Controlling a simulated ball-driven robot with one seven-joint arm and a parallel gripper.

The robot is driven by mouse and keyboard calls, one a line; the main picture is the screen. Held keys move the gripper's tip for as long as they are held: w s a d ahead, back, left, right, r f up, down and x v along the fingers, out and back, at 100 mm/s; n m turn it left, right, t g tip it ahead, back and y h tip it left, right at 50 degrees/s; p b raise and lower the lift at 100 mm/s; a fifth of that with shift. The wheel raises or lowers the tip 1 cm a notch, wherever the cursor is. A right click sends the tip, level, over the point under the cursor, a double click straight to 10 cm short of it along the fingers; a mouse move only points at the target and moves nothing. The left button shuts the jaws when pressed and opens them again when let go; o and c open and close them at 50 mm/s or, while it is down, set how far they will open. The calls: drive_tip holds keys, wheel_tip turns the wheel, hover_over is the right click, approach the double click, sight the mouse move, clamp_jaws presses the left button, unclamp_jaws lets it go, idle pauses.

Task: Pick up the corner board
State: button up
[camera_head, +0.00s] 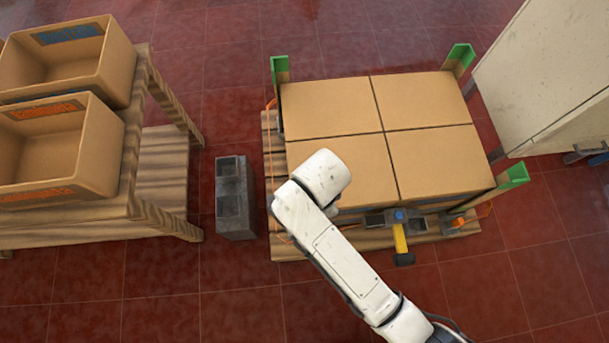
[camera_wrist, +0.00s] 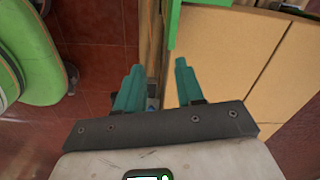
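Corner boards with green ends stand at the corners of a stack of cardboard boxes (camera_head: 385,130): one far left (camera_head: 279,68), one far right (camera_head: 459,60) and one near right (camera_head: 514,175). The near left corner is hidden behind my white arm in the head view. In the wrist view, a green board end (camera_wrist: 173,22) stands against a tan box side (camera_wrist: 220,60), just beyond my fingertips. My gripper (camera_wrist: 158,82) has two teal fingers spread apart. A brown strip shows between them; I cannot tell whether it is board or pallet. My fingers are hidden in the head view.
The boxes sit on a wooden pallet (camera_head: 295,246). A grey block (camera_head: 233,197) stands left of it. A wooden rack (camera_head: 165,180) holds two cardboard bins (camera_head: 62,150). A yellow-handled tool (camera_head: 401,240) is at the pallet's front. A pale cabinet (camera_head: 550,75) stands right.

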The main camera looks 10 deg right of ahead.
drive_tip(key=a+r+m+p, duration=0.2)
drive_tip(key=a+r, duration=0.1)
drive_tip(key=a, duration=0.1)
wheel_tip(320, 180, down, 11)
drive_tip(key=w+m+b, duration=0.1)
drive_tip(key=b, duration=0.2)
drive_tip(key=shift+w+a+b, duration=0.15)
drive_tip(key=shift+a+b, duration=0.15)
drive_tip(key=shift+a, duration=0.05)
drive_tip(key=shift+f, duration=0.1)
drive_tip(key=shift+c, duration=0.5)
clamp_jaws()
